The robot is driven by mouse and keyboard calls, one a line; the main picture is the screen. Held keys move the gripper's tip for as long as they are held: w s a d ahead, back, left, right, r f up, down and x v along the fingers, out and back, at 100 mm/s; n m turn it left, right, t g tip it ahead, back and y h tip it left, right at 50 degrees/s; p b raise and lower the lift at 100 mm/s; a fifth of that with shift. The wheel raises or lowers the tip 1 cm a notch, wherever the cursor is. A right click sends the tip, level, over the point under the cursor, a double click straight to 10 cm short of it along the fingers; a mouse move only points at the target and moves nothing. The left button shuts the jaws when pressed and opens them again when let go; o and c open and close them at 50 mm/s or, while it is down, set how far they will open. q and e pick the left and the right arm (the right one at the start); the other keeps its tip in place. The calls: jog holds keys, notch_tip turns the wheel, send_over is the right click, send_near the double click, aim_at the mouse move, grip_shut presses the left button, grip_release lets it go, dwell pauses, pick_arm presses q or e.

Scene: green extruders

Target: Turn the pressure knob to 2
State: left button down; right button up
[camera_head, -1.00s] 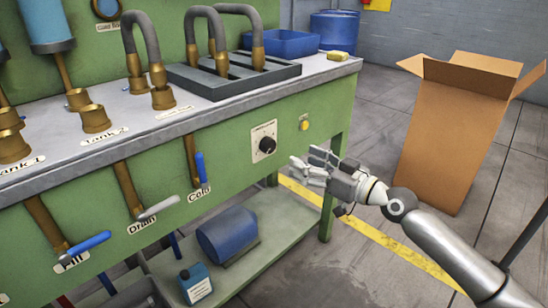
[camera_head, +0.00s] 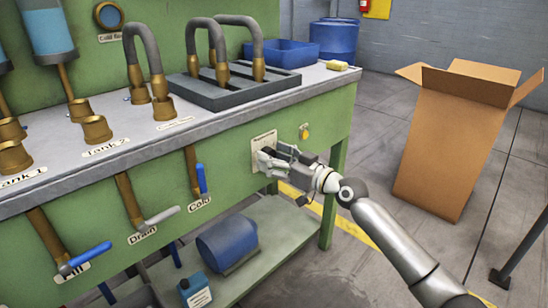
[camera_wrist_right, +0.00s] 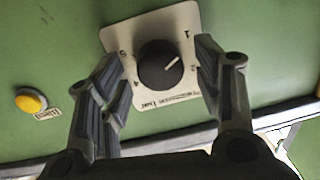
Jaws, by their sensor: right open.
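The black pressure knob (camera_wrist_right: 158,66) sits on a pale dial plate (camera_wrist_right: 188,18) on the green bench front. In the right wrist view the plate appears upside down, and the knob's white mark points up and right, towards the 1. My right gripper (camera_wrist_right: 160,58) is open, with one finger on each side of the knob; I cannot tell whether they touch it. In the head view my right gripper (camera_head: 272,158) is at the dial plate (camera_head: 262,140) and hides the knob. My left gripper is not in view.
A yellow button (camera_head: 304,132) is right of the dial, below the bench top. Blue-handled valves, including Cold (camera_head: 201,179), stick out to the left. A cardboard box (camera_head: 455,140) stands on the floor at right. A blue drum (camera_head: 228,243) lies on the lower shelf.

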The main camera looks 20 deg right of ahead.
jog(key=shift+c, duration=0.3)
jog(key=c, duration=0.9)
jog(key=shift+c, duration=0.2)
